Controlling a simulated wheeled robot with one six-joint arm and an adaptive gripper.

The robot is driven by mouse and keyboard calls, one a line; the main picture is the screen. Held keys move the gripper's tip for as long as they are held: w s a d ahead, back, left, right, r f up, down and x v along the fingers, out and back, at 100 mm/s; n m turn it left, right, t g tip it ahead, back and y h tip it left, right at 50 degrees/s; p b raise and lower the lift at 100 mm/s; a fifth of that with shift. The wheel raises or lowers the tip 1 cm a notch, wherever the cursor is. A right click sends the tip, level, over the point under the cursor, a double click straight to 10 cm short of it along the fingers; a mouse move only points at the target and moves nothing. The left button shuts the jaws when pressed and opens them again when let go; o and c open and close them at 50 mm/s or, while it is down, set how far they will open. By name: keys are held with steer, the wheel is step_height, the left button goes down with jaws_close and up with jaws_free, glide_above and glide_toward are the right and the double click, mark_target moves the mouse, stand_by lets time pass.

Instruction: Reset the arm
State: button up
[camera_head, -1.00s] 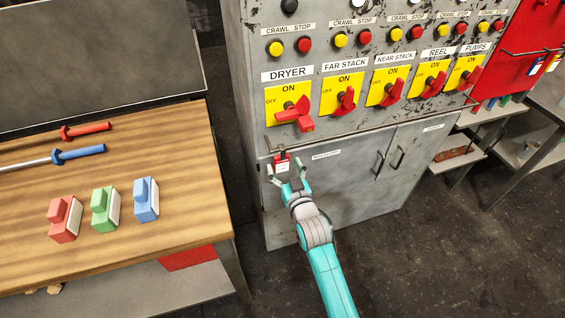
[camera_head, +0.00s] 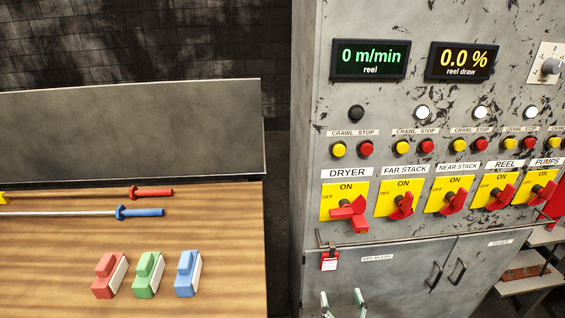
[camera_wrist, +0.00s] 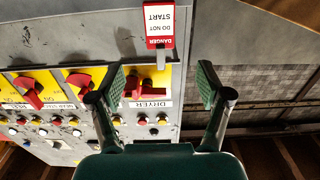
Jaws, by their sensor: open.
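My gripper (camera_head: 342,303) shows at the bottom edge of the head view, in front of the grey cabinet (camera_head: 395,285). Its fingers are apart with nothing between them; the rest of my arm is out of that view. In the wrist view my gripper (camera_wrist: 160,85) is also open, its fingers spread in front of the panel. The tag (camera_wrist: 160,25) appears upside down in the wrist view, beyond the fingertips.
A wooden bench (camera_head: 60,245) stands left, with a red block (camera_head: 108,276), a green block (camera_head: 147,275), a blue block (camera_head: 187,273) and rods with red and blue handles. The cabinet carries several red switches and buttons. A dark gap separates bench and cabinet.

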steer(key=s+f+g, duration=0.1)
steer(key=s+f, duration=0.2)
steer(key=s, duration=0.8)
steer(key=s+f, duration=0.2)
steer(key=s, duration=0.9)
steer(key=s+r+g, duration=0.1)
steer(key=s+r, duration=0.2)
steer(key=s, duration=0.6)
steer(key=s+r+g, duration=0.1)
steer(key=s+r, duration=0.1)
steer(key=s, duration=0.8)
steer(key=shift+r, duration=0.4)
